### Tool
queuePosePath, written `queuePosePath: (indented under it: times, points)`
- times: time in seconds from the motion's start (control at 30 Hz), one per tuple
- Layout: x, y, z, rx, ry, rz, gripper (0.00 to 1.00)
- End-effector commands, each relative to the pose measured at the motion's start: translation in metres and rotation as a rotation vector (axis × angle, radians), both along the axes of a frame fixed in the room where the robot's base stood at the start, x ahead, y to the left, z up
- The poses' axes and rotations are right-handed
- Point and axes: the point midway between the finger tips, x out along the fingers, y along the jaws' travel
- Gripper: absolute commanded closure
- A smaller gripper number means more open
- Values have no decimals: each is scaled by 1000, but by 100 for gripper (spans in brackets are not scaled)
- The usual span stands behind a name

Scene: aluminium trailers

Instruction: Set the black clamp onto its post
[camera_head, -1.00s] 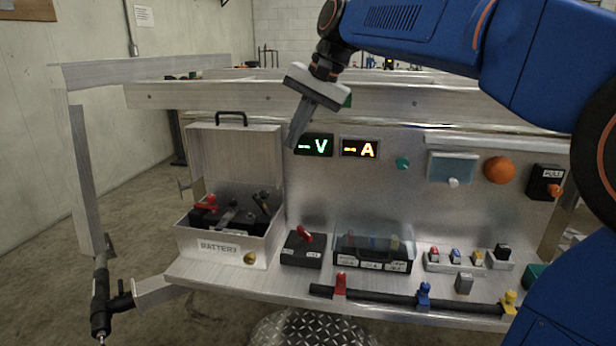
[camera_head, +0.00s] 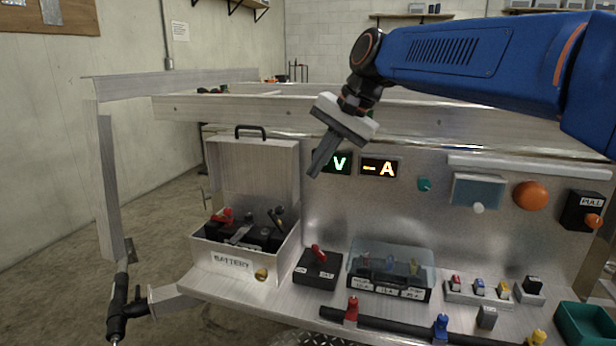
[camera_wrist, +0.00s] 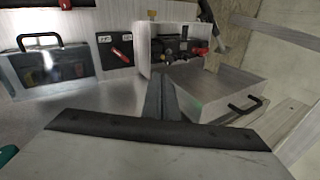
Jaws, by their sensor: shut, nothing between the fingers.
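The open metal battery box (camera_head: 232,263) stands at the left end of the bench, its lid tipped back. A dark battery (camera_head: 262,238) sits inside. A dark clamp-like piece (camera_head: 278,216), likely the black clamp, is at the right rear of the box. A red clamp (camera_head: 222,216) is at the left. I cannot tell whether the black clamp touches its post; the post is not distinct. My gripper (camera_head: 318,168) is shut and empty, pointing down above and right of the box, before the panel. In the wrist view its fingers (camera_wrist: 160,90) overlap the box (camera_wrist: 145,38).
The raised lid with its handle (camera_head: 250,131) stands close to my gripper's left. A black switch with a red knob (camera_head: 318,270) and a clear-covered case (camera_head: 391,275) sit right of the box. A cable bar with coloured clips (camera_head: 400,322) runs along the front.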

Motion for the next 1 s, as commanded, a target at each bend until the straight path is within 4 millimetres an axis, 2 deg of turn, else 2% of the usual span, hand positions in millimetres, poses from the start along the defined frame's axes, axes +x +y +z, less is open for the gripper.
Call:
queuePosePath:
  times: [0.5,0.73,1.0]
  points:
    - [19,38,-79,-1,2,1,100]
    - [31,59,-94,-1,1,1,100]
    - [35,66,-99,0,-1,0,100]
